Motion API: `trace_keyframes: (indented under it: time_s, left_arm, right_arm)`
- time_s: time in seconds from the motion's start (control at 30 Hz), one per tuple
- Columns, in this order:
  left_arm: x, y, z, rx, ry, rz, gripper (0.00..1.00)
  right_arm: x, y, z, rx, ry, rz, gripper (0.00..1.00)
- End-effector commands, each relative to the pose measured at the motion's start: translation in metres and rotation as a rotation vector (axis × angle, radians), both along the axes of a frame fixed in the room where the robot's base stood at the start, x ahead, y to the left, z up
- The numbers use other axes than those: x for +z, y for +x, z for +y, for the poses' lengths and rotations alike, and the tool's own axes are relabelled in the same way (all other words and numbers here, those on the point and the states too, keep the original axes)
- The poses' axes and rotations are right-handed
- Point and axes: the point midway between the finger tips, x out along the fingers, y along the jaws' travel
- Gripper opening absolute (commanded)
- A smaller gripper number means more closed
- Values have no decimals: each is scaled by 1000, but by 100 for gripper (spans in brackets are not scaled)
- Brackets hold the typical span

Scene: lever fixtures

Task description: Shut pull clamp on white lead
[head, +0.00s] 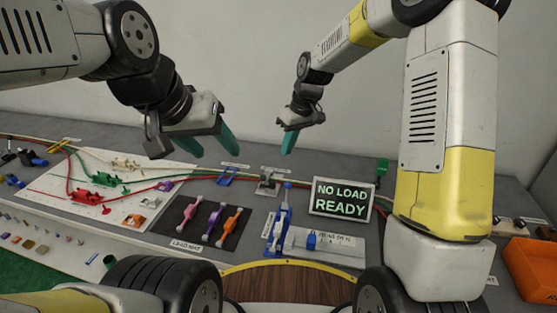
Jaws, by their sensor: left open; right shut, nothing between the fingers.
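A white lead runs along the back of a white board (60,187) at the left, and a small cream clamp (126,163) sits on it. The clamp's handle position is too small to tell. Below it on the board are a green clamp (104,180) and a red clamp (88,198) on green and red leads. My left gripper (213,148) is open and empty, with teal fingers, raised above and to the right of the board. My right gripper (288,149) is shut and empty, raised above the back of the bench.
A black mat (182,238) holds pink, purple and orange clamps. A tall blue lever (285,211) stands right of it, beside a "NO LOAD READY" sign (342,199). A grey metal fixture (267,182) sits behind. An orange bin (531,266) is at the far right.

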Motion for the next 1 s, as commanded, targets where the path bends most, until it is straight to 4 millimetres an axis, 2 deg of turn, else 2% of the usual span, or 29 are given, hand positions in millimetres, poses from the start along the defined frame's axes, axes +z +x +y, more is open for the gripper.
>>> trace_keyframes:
  time_s: [0.13, 0.57, 0.77, 1.0]
  left_arm:
    - [0, 0, 0, 0, 0, 0, 56]
    - [0, 0, 0, 0, 0, 0, 56]
    - [0, 0, 0, 0, 0, 0, 56]
    - [0, 0, 0, 0, 0, 0, 56]
  right_arm:
    - [-11, 5, 6, 18, 5, 10, 0]
    - [-15, 5, 7, 19, 5, 13, 0]
    - [-43, 5, 15, 20, 5, 15, 0]
    - [-93, 8, 29, 19, 4, 15, 0]
